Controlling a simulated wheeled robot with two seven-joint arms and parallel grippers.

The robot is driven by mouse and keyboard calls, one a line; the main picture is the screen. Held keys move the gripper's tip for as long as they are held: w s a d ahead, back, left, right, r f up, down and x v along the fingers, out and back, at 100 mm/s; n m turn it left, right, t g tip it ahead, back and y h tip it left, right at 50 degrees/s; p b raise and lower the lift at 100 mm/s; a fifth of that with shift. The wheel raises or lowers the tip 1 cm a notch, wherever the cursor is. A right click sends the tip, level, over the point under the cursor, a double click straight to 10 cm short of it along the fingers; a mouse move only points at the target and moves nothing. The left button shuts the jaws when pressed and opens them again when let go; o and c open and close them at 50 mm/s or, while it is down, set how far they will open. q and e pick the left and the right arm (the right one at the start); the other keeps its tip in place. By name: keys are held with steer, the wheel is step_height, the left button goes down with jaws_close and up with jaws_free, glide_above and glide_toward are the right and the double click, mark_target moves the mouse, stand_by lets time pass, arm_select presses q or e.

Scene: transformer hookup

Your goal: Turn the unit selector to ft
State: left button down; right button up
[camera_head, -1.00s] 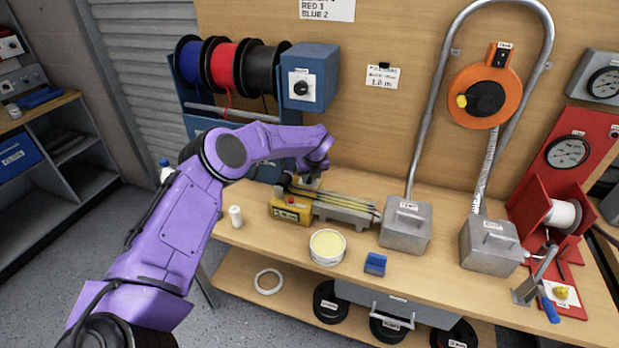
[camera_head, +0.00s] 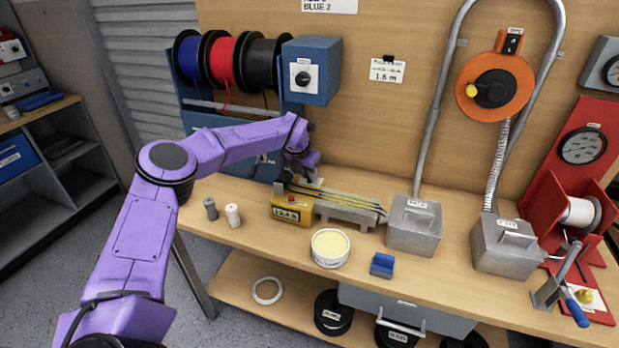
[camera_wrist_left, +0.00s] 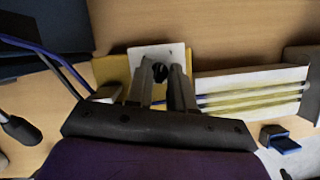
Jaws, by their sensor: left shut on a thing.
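The fingers hide part of the knob, and I cannot read any marking on the plate. In the head view the knob is hidden by my gripper. My right gripper is not in view.
Black and yellow cables (camera_head: 335,197) run in a grey trough right of the meter box. A blue box with a dial (camera_head: 311,72) stands above and behind.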

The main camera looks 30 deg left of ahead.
arm_select(q)
steer(key=m+h, duration=0.1)
steer(key=m, duration=0.1)
steer(key=m+b, duration=0.1)
steer(key=m, duration=0.1)
steer(key=shift+a+f+m+g+h+b, duration=0.1)
steer(key=shift+m+g+h+b, duration=0.2)
steer(key=shift+m+h, duration=0.1)
stand_by(0.4)
steer(key=c, duration=1)
jaws_free()
steer(key=b+v, duration=0.2)
steer(key=v, duration=0.8)
steer(key=shift+a+r, duration=0.1)
steer(key=shift+r, duration=0.15)
